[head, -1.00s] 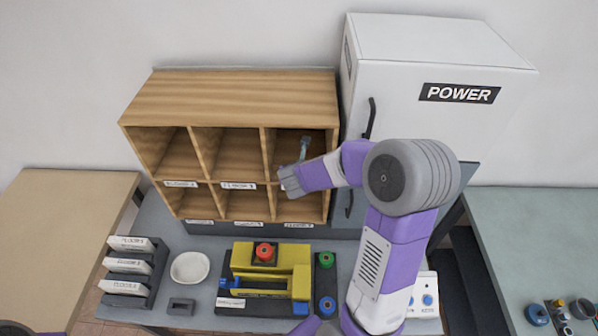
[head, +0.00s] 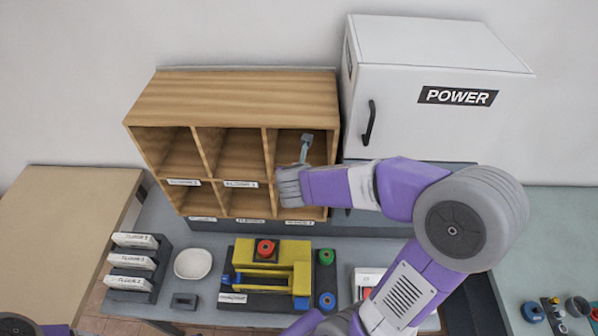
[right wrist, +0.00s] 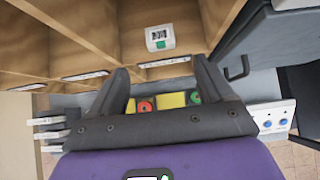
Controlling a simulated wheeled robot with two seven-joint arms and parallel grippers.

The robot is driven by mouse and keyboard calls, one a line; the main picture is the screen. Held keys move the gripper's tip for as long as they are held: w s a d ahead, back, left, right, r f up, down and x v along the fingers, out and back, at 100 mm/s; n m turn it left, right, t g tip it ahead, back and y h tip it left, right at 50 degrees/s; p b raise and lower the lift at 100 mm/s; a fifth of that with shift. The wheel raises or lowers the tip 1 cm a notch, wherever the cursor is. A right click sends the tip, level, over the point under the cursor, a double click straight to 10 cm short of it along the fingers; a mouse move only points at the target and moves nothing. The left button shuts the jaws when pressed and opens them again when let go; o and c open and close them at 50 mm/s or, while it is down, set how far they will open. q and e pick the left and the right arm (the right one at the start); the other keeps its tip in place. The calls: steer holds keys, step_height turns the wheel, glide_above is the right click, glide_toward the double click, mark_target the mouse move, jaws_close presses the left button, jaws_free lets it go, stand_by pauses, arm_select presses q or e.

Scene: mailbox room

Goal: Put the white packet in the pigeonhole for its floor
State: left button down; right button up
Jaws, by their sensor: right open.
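A small white packet (right wrist: 160,38) with a dark printed code and a green patch lies inside a pigeonhole of the wooden cabinet (head: 235,95). In the right wrist view it is beyond and between my open fingers, apart from them, above a white shelf label (right wrist: 165,62). The pigeonhole appears to be the upper right one. In the head view my arm covers that shelf and I cannot make out the packet. My right gripper (right wrist: 161,75) is open and empty at the front of the right column; it also shows in the head view (head: 288,188). My left gripper is out of view.
A white POWER cabinet (head: 440,100) with a dark handle stands close on the right. Below are a yellow fixture (head: 272,265) with a red button, green and blue buttons, a white bowl (head: 193,264) and a rack of labelled slabs (head: 135,265).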

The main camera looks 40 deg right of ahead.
steer(key=w+a+f+n+y, duration=0.15)
steer(key=a+f+n, duration=0.35)
steer(key=f+n, duration=0.5)
steer(key=w+a+f+n+y, duration=0.1)
steer(key=a+f+n+y, duration=0.3)
steer(key=f+n, duration=0.6)
steer(key=s+a+f+n+g+y, duration=0.4)
steer(key=s+a+f+n, duration=0.9)
steer(key=n, duration=0.8)
steer(key=s+a+g, duration=0.1)
steer(key=s+g, duration=0.1)
steer(key=shift+s, duration=0.3)
steer(key=shift+a+f+y, duration=0.1)
steer(key=shift+y, duration=0.15)
